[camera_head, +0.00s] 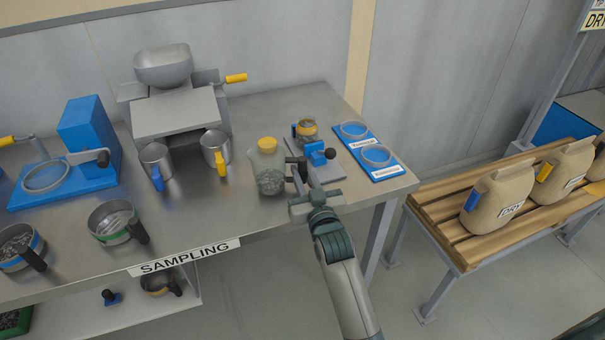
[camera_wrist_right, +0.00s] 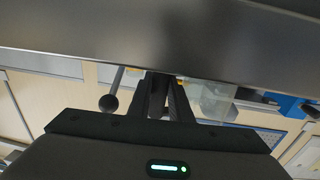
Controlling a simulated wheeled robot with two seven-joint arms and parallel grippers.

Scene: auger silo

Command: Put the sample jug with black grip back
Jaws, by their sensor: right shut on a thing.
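A clear jug (camera_head: 268,172) with a yellow lid and grainy contents is at the middle of the bench, left of my right gripper (camera_head: 297,168). A dark grip appears on its right side, between the jug and my fingers. My right gripper is shut on that black grip; the fingers hide most of it. Whether the jug touches the bench is unclear. My left gripper is out of view.
The bench (camera_head: 215,215) carries metal jugs with blue (camera_head: 157,162) and yellow (camera_head: 215,148) grips, and black-handled sieve pans (camera_head: 113,222). A blue device (camera_head: 319,153) with a black knob and a blue tray (camera_head: 381,167) stand to the right. Sacks (camera_head: 497,197) sit on a slatted bench.

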